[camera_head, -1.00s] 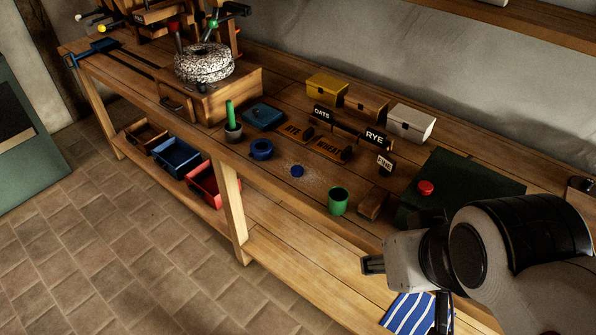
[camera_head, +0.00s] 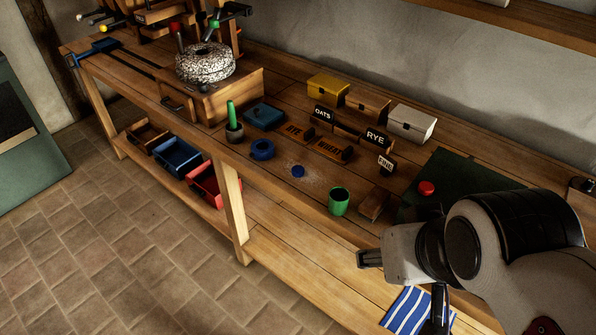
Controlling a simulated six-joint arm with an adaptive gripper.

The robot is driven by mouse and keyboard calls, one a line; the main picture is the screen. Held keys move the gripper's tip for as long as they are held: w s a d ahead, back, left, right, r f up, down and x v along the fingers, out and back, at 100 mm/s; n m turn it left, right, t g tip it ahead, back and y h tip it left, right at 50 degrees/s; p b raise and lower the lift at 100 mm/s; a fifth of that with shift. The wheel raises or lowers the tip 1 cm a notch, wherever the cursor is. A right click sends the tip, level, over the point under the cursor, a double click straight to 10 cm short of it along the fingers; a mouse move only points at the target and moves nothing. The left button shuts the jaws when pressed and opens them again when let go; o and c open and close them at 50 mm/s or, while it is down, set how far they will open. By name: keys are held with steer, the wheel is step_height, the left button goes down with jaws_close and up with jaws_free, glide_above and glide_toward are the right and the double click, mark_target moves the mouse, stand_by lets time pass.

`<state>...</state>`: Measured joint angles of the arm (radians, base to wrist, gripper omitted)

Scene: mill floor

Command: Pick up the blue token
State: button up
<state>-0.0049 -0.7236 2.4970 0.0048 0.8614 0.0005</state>
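The blue token (camera_head: 298,171) is a small round piece lying on the wooden bench top, left of and behind the green cup (camera_head: 339,201). A pale dusty patch surrounds it. My gripper (camera_head: 370,259) is at the front right, in front of the bench edge, to the right of and nearer than the token and well apart from it. Its fingers are small and partly hidden, so I cannot tell whether they are open or shut. No held thing shows.
A blue ring-shaped piece (camera_head: 262,150) and a mortar with a green pestle (camera_head: 234,126) stand left of the token. Label blocks (camera_head: 331,150) lie behind it. A wooden block (camera_head: 373,205) and a dark green mat (camera_head: 468,181) are right. A striped cloth (camera_head: 408,312) lies lower.

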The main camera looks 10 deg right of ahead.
steer(key=w+a+f+t, duration=0.2)
steer(key=w+a, duration=0.1)
steer(key=w, duration=1.2)
steer(key=t, duration=0.8)
glide_above(298, 197)
steer(key=f, duration=1.9)
steer(key=shift+w+d+f, duration=0.2)
steer(key=shift+w, duration=0.1)
steer(key=shift+s+a+f, duration=0.1)
steer(key=shift+s+f, duration=0.1)
steer(key=shift+f, duration=0.35)
steer(key=shift+s+a+f, duration=0.1)
steer(key=shift+s+f, duration=0.1)
steer(key=shift+f, duration=0.35)
steer(key=shift+w+f, duration=0.15)
steer(key=shift+w, duration=1.15)
steer(key=shift+d, duration=0.1)
